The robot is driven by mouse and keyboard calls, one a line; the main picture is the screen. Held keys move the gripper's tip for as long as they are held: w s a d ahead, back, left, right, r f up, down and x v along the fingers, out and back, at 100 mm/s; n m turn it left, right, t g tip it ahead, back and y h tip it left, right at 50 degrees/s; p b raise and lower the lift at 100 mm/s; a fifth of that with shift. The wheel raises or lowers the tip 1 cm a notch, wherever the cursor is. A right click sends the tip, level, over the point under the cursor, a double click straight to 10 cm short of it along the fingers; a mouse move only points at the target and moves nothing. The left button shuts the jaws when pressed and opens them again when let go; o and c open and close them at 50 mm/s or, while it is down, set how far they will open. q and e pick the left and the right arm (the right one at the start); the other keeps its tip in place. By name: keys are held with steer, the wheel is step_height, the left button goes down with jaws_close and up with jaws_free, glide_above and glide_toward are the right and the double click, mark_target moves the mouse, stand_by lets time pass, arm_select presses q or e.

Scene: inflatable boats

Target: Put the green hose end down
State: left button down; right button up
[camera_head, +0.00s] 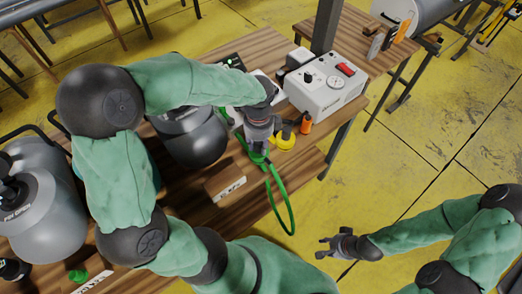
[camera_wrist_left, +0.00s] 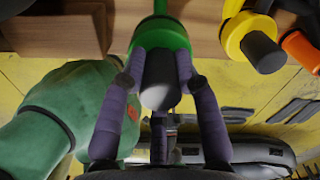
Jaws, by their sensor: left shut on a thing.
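The green hose (camera_head: 289,212) loops down over the front edge of the wooden table. Its end, a green collar with a dark cylinder (camera_wrist_left: 159,80), sits between the fingers of my left gripper (camera_wrist_left: 160,95). The left gripper (camera_head: 258,150) is shut on this hose end, over the table and close beside a yellow fitting (camera_head: 284,138). Its fingers partly hide the hose end in the head view. My right gripper (camera_head: 326,247) is open and empty, out over the yellow floor, away from the table.
A white control box (camera_head: 326,82) with a red switch stands behind the left gripper. An orange-capped item (camera_head: 306,123) is beside the yellow fitting. A wooden block (camera_head: 225,183) lies in front, and a grey tank (camera_head: 197,142) stands to the left.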

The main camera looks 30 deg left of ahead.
arm_select(q)
steer(key=shift+w+f, duration=0.55)
steer(key=shift+f, duration=0.1)
steer(key=shift+w+f+b, duration=0.15)
steer(key=shift+f+b, duration=0.25)
steer(key=shift+f, duration=0.45)
steer(key=shift+w+f+b, duration=0.1)
steer(key=shift+f+b, duration=0.3)
steer(key=shift+f, duration=0.45)
steer(key=shift+f, duration=0.2)
steer(key=c, duration=0.9)
jaws_free()
steer(key=shift+r, duration=0.1)
step_height(320, 180, up, 12)
steer(key=p, duration=0.4)
steer(key=shift+r, duration=0.1)
